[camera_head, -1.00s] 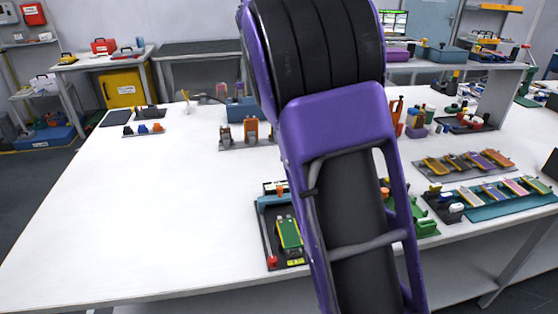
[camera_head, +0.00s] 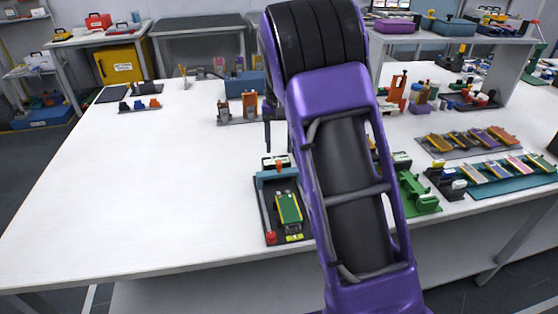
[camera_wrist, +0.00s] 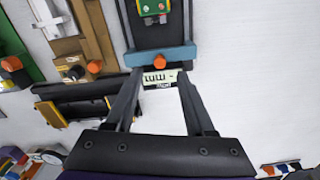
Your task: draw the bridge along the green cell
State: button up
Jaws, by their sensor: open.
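The green cell (camera_head: 289,208) lies in a dark tray (camera_head: 264,213) near the table's front edge. Its end also shows at the top of the wrist view (camera_wrist: 156,8). The bridge, a blue bar (camera_wrist: 146,60) with an orange knob (camera_wrist: 159,62), spans the tray beyond the cell's far end; it also shows in the head view (camera_head: 266,178). My gripper (camera_wrist: 160,75) is open and empty, its fingertips apart just short of the bar, to either side of the knob. In the head view my forearm hides most of the gripper.
A white label plate (camera_wrist: 160,79) shows between my fingers. A red knob (camera_head: 271,238) sits at the tray's near left corner. A green fixture (camera_head: 415,192) and racks of coloured cells (camera_head: 470,141) stand to the right. The table's left side is clear.

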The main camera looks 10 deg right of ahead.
aim_at(279, 162)
notch_tip(279, 162, down, 5)
jog(key=shift+r, duration=0.1)
dwell(0.3)
grip_shut()
dwell(1.3)
